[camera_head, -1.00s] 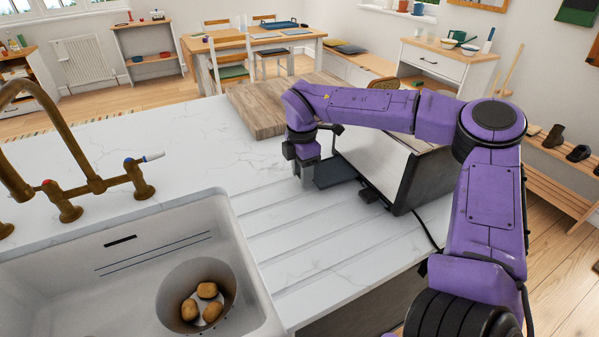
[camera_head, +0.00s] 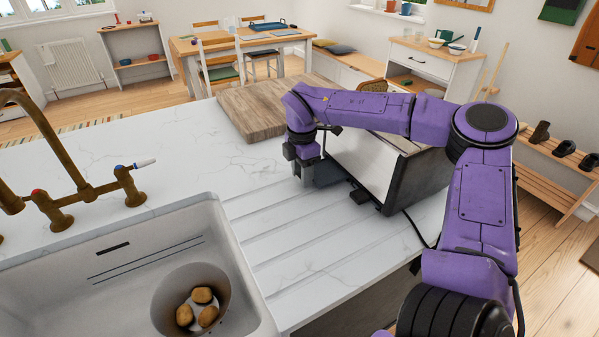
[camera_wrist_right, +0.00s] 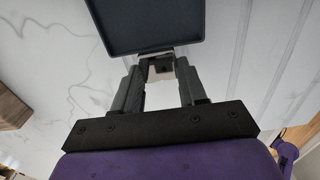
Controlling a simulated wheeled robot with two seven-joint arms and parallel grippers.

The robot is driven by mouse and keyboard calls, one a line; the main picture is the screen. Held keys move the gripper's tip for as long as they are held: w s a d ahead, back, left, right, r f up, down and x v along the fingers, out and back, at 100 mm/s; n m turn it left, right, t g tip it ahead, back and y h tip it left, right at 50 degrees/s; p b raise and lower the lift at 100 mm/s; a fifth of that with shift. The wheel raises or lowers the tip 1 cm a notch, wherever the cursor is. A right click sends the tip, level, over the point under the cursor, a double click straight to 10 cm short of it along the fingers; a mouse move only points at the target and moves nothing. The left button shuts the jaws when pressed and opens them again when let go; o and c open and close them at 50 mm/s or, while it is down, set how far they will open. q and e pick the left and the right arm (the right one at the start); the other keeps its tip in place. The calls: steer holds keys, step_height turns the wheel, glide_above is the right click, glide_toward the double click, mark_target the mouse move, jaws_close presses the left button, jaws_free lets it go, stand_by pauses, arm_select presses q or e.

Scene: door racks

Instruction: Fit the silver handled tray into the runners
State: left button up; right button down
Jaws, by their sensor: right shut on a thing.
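The tray (camera_wrist_right: 150,22) is a dark, shallow, rimmed pan in the right wrist view, with a pale handle at its near edge. My right gripper (camera_wrist_right: 160,72) is shut on that handle. In the head view the right gripper (camera_head: 306,170) is low over the counter, just left of the oven-like box, with the dark tray (camera_head: 329,174) between them. The box (camera_head: 352,162) has a silver face and dark side. My arm covers part of its top. The tray's far end and the runners are hidden, so I cannot tell whether they meet. My left gripper is out of view.
The white counter (camera_head: 262,235) has drain grooves and is clear in front of the gripper. A wooden board (camera_head: 255,108) lies behind it. A cable (camera_head: 418,232) trails from the box.

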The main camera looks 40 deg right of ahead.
steer(key=shift+s+d, duration=0.1)
steer(key=shift+d, duration=0.35)
steer(key=c, duration=0.5)
jaws_free()
steer(key=shift+c, duration=0.2)
step_height(320, 180, up, 11)
steer(key=b, duration=0.1)
steer(key=shift+f, duration=0.2)
steer(key=shift+f, duration=0.1)
